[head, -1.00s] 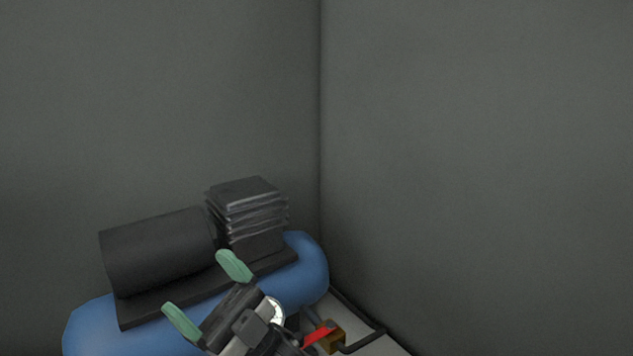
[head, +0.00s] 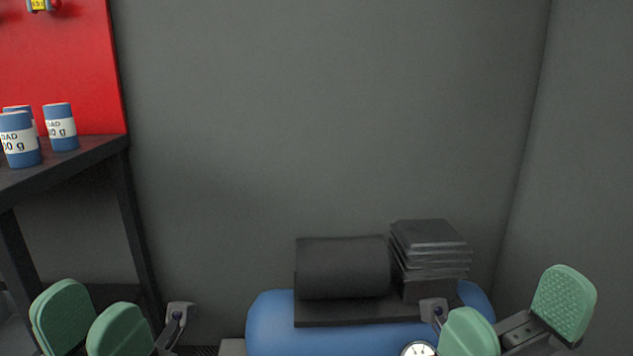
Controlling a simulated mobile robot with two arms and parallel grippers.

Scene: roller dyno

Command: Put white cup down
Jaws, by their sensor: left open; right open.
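No white cup shows in the head view. My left gripper (head: 91,318) is at the bottom left, its green finger pads apart with nothing visible between them. It appears in front of the dark bench's legs. My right gripper (head: 517,315) is at the bottom right, its green pads spread wide and empty. It appears in front of the right end of a blue tank.
The blue tank (head: 267,324) carries a black cylinder (head: 343,267) and a finned black block (head: 430,250). A gauge (head: 418,349) shows at the bottom edge. At left, a dark bench (head: 75,160) holds blue labelled cans (head: 61,128) before a red panel (head: 75,65).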

